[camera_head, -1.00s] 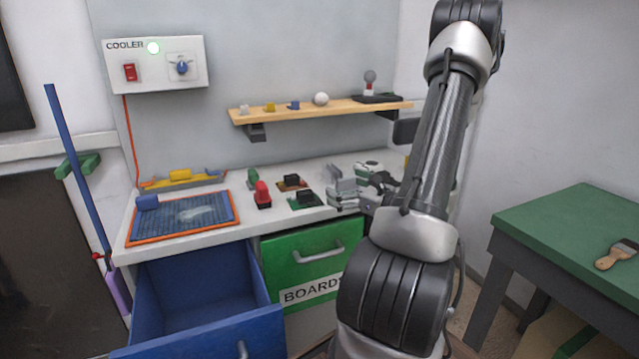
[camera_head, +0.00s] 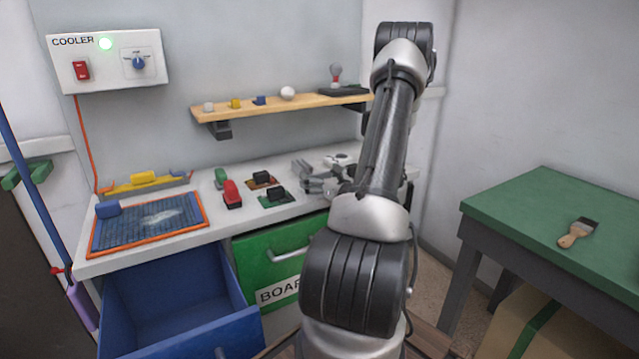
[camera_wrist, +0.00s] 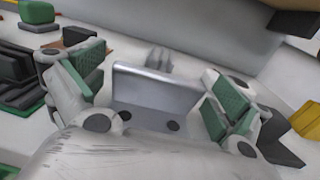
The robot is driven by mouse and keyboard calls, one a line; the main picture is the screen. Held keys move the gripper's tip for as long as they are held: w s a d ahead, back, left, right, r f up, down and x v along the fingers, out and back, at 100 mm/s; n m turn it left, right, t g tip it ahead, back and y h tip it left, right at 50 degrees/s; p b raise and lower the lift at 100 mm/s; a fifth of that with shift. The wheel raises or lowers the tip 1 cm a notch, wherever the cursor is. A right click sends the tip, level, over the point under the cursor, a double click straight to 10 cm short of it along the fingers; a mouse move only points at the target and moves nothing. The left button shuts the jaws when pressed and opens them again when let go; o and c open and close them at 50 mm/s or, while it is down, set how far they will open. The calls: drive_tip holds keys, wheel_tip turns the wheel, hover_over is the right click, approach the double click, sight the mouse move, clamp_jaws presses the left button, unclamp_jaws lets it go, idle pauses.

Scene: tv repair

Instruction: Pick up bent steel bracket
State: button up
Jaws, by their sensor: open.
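The bent steel bracket (camera_wrist: 155,92) is a smooth grey metal plate with dark round holes near its lower edge. In the wrist view it stands between the two fingers of my open gripper (camera_wrist: 160,98), with space visible beside it. Its lower part is hidden by my gripper body. In the head view the grey bracket (camera_head: 302,168) is small on the white worktop, just behind my gripper (camera_head: 318,186). I cannot tell whether a finger touches it.
Dark parts on green and brown boards (camera_head: 277,196) and a red part (camera_head: 232,194) lie left of my gripper. A wooden shelf (camera_head: 222,112) hangs above the worktop. The blue drawer (camera_head: 240,330) is open. A green table (camera_head: 520,200) with a brush (camera_head: 577,233) stands right.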

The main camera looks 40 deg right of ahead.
drive_tip(key=c, duration=1.1)
drive_tip(key=shift+o, duration=0.2)
